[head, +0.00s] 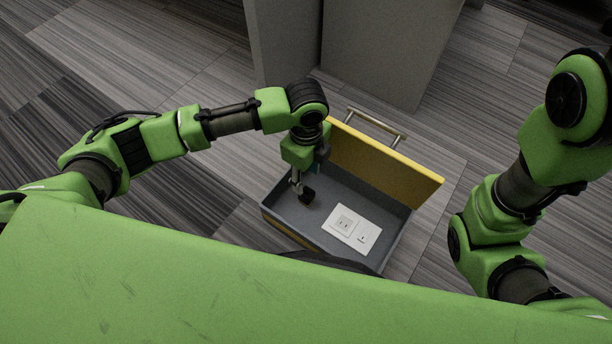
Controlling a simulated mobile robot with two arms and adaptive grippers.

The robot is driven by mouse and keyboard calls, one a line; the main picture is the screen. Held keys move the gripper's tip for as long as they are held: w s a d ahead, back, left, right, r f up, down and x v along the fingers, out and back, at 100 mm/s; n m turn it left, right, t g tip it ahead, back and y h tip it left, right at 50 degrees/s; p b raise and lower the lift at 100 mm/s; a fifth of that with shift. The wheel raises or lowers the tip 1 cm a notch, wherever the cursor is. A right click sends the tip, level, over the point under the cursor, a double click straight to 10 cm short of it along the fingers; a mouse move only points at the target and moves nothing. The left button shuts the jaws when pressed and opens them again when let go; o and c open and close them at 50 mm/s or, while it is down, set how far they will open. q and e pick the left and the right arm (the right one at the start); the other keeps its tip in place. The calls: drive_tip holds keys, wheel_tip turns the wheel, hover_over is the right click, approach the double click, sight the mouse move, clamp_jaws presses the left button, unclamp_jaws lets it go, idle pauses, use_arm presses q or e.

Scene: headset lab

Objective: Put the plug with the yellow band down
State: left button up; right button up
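My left gripper (302,192) points down into an open drawer (285,213), over its left part. A small dark shape shows at its fingertips. I cannot tell whether it is a plug or the fingertips themselves, and no yellow band can be made out. Whether the fingers are open or shut is too small to see. A white socket plate (352,228) with slotted holes lies in the drawer, to the right of the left gripper and apart from it. My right gripper is out of view; only its arm shows at the right.
The drawer has grey walls and a yellow front panel (385,166) with a metal bar handle (376,122). Grey cabinet panels (375,45) stand behind it. Striped grey floor (190,190) is clear to the left. My green body covers the drawer's near side.

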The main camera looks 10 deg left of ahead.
use_arm(q)
wheel_tip(320, 180, up, 3)
drive_tip(key=shift+f+p, duration=0.15)
drive_tip(key=shift+p, duration=0.4)
drive_tip(key=shift+s, duration=0.1)
